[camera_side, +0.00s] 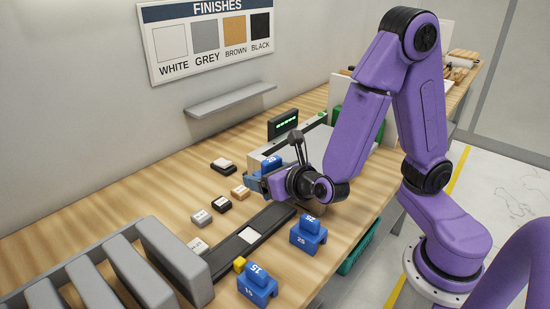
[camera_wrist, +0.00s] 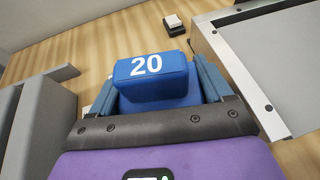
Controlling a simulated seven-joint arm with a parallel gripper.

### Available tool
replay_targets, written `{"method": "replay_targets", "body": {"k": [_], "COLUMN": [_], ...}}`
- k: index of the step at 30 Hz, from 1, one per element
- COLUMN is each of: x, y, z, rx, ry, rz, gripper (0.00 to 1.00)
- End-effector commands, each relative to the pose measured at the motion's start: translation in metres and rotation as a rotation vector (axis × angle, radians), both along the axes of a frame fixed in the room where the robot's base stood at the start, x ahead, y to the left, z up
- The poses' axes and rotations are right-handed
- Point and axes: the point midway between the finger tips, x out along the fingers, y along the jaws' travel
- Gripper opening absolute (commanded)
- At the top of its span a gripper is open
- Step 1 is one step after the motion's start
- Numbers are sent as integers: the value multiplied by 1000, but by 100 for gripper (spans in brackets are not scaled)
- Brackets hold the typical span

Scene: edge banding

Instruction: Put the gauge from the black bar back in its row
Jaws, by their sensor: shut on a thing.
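My gripper (camera_side: 266,175) is shut on a blue gauge marked 20 (camera_side: 268,161). In the wrist view the gauge (camera_wrist: 150,77) sits between the two blue fingers of my gripper (camera_wrist: 152,92), its number facing the camera. The black bar (camera_side: 225,258) lies on the bench, in front and left of my gripper in the side view, with a white patch on it. A blue gauge marked 25 (camera_side: 308,238) and one marked 15 (camera_side: 257,288) stand apart on the bench to the right of the bar. The held gauge's underside is hidden.
Several small sample blocks (camera_side: 222,204) lie left of the bar. Thick grey upright panels (camera_side: 174,262) stand at the front left. A machine with a green display (camera_side: 284,123) is behind my gripper. Bare bench shows between the two standing gauges.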

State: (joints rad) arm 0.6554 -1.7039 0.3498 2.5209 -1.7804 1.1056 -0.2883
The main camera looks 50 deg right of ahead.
Motion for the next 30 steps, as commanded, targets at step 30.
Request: {"method": "replay_targets", "body": {"k": [30], "x": [-95], "y": [71], "z": [-84], "rx": [-6], "ry": [-1], "rz": [195], "gripper": [45]}}
